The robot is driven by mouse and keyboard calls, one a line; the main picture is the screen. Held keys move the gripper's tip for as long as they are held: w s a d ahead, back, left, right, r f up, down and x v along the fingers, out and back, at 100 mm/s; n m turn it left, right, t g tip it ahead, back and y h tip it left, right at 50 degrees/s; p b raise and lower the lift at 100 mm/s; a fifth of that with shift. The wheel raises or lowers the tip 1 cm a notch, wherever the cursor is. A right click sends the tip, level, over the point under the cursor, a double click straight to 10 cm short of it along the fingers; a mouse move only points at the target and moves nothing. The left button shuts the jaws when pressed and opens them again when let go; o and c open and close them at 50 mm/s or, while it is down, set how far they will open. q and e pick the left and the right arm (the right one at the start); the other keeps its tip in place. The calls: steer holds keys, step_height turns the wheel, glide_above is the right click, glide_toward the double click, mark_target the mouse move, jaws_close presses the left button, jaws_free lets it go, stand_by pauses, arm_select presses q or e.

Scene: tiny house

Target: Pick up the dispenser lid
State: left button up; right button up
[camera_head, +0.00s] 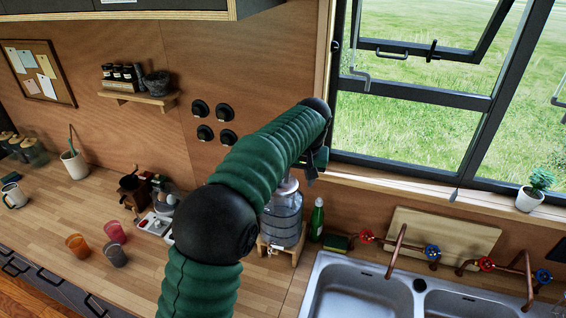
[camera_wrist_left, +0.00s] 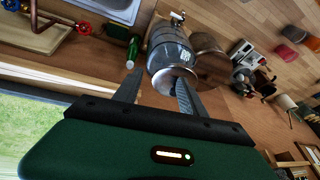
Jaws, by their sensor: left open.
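The glass drinks dispenser (camera_head: 283,222) stands on a wooden stand on the counter, left of the sink. Its pale lid (camera_head: 288,186) is on top, partly hidden by my left arm. My left gripper (camera_head: 314,166) is just above and to the right of the lid. In the left wrist view the dispenser (camera_wrist_left: 168,48) and its lid (camera_wrist_left: 174,78) lie ahead of my left gripper (camera_wrist_left: 157,80). One finger overlaps the lid's edge in the picture, and the other is beside it. The fingers are apart with nothing held; contact with the lid cannot be told. My right gripper is not in view.
A green bottle (camera_head: 317,220) stands close right of the dispenser, and a sponge (camera_head: 337,242) lies nearby. The sink (camera_head: 365,290) and red and blue taps are to the right. The window frame (camera_head: 400,171) rises behind. Cups (camera_head: 114,231) and a coffee grinder (camera_head: 133,187) stand left.

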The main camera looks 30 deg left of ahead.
arm_select(q)
steer(key=w+a+r+n+p, duration=0.2)
steer(key=a+r, duration=0.3)
steer(key=r, duration=0.4)
steer(key=p, duration=0.3)
glide_above(282, 185)
steer(key=shift+y, duration=0.4)
steer(key=f, duration=1.1)
steer(key=shift+s+d, duration=0.2)
steer(key=shift+d, duration=0.2)
steer(key=p+x, duration=0.1)
steer(key=p, duration=0.2)
steer(key=shift+w+a+f, duration=0.15)
steer(key=shift+a+f, duration=0.1)
steer(key=shift+f, duration=0.05)
steer(key=p+x, duration=0.1)
steer(key=x, duration=0.1)
steer(key=shift+f, duration=0.35)
steer(key=shift+w+a+f, duration=0.2)
steer(key=shift+f, duration=0.25)
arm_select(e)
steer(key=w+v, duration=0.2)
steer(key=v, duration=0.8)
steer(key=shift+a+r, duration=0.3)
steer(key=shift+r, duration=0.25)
